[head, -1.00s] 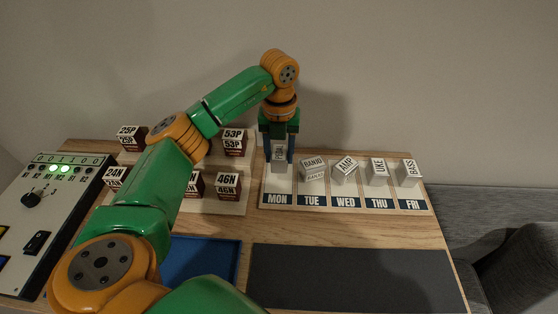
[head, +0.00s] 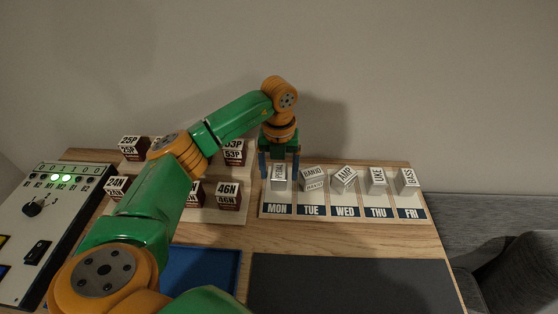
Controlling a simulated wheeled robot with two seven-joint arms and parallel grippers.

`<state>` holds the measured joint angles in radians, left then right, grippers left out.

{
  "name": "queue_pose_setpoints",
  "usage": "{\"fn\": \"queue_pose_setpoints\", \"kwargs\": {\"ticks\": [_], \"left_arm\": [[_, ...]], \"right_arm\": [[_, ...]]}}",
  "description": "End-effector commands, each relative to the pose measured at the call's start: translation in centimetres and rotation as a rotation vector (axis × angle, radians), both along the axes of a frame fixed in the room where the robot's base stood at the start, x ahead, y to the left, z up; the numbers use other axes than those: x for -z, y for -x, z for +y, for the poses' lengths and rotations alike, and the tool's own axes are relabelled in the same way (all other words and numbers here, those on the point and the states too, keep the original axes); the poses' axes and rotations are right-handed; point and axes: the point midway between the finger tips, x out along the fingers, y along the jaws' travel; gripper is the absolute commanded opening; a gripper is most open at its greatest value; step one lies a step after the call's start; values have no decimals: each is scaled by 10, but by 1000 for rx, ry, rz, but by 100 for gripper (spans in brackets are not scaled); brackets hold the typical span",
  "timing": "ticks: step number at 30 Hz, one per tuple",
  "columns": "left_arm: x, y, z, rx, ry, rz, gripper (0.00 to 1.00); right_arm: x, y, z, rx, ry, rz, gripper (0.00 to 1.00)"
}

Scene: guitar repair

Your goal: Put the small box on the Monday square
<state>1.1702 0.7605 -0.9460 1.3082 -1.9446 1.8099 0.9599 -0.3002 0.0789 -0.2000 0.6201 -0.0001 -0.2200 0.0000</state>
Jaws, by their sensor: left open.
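The small white box (head: 279,179) with dark lettering stands on the Monday square (head: 278,210), the leftmost square of the weekday board (head: 345,212). My left gripper (head: 279,172) points down over it. It is open, with a dark finger apart on either side of the box's upper part. The gripper body covers the space just above the box. The lettering on the box is too small to read surely. My right gripper is not in view.
White boxes marked BANJO (head: 313,179), AMP (head: 344,180), UKE (head: 376,181) and BASS (head: 408,181) stand on the other squares. Dark labelled boxes (head: 229,196) stand on a board at left, partly behind my arm. A blue tray (head: 205,275), dark mat (head: 350,283) and switch panel (head: 40,225) lie nearer.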

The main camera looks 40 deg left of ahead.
Motion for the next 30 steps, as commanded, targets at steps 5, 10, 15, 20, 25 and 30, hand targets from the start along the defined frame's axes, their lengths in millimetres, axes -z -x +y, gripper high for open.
{"fn": "queue_pose_setpoints", "kwargs": {"ticks": [5, 10, 15, 20, 25, 30], "left_arm": [[-33, -2, 0, 0, 0, -7, 79], [-76, -1, 0, 0, 1, -6, 79], [-109, -1, 0, 0, 0, -2, 79], [-118, -1, 0, 0, 1, -2, 79], [-118, 0, 0, 0, 1, -1, 79], [-118, 0, 0, 0, 1, -1, 79]], "right_arm": [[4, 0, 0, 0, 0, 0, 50], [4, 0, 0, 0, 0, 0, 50], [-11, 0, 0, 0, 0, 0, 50], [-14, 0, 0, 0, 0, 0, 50], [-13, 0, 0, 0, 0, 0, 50], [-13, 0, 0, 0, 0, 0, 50]]}}
